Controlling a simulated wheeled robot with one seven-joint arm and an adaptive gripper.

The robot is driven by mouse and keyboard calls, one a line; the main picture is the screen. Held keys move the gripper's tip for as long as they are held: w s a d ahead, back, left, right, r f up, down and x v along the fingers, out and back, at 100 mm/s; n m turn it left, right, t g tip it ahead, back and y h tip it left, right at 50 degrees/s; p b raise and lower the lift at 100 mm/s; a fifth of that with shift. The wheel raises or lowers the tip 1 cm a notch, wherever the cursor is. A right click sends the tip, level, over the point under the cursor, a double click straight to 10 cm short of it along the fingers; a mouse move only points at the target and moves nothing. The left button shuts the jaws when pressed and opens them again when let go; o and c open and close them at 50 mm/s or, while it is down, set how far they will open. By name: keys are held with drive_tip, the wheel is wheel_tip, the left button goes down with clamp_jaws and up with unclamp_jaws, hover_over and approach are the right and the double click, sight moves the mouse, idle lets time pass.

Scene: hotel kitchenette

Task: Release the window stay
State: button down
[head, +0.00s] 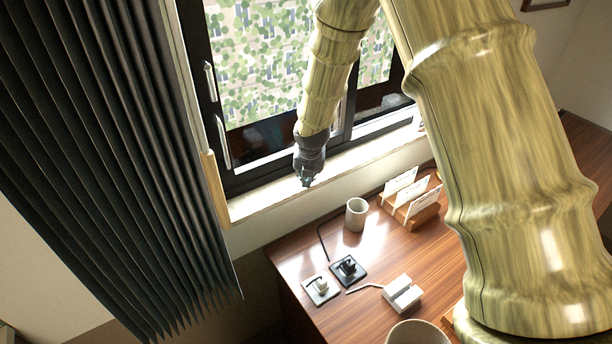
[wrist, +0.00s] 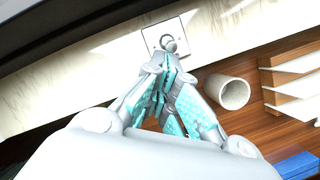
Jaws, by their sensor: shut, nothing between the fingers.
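The window (head: 262,60) has a black frame with two pale upright handles, an upper one (head: 209,82) and a lower one (head: 223,142), on its left side. In the wrist view a pale square plate with a round grey knob (wrist: 170,44) sits on the light sill, just beyond my fingertips; I cannot tell whether it is the window stay. My gripper (head: 307,180) hangs low over the sill and hides that spot in the head view. Its fingers also show in the wrist view (wrist: 168,66), closed together and empty. I cannot tell whether they touch the knob.
A wooden desk (head: 300,250) stands below the sill (head: 260,200). On it are a white cup (head: 356,214), a card holder (head: 424,211), two plates with plugs, one black (head: 348,269) and one white (head: 320,288), and a white block (head: 402,292). A dark pleated curtain (head: 110,150) hangs at left.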

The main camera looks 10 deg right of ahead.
drive_tip(key=shift+w+r+p, duration=0.1)
drive_tip(key=shift+p, duration=0.2)
idle(0.6)
drive_tip(key=shift+r, duration=0.1)
idle(0.8)
drive_tip(key=shift+r+p, duration=0.75)
drive_tip(key=shift+p, duration=0.05)
drive_tip(key=shift+s+a+f, duration=0.15)
drive_tip(key=shift+s+a, duration=0.05)
drive_tip(key=shift+s, duration=0.05)
drive_tip(key=s+r+b, duration=0.3)
drive_tip(key=s+r, duration=0.4)
drive_tip(key=s, duration=0.1)
drive_tip(key=shift+s+a+r, duration=0.25)
drive_tip(key=shift+r, duration=0.05)
idle(0.5)
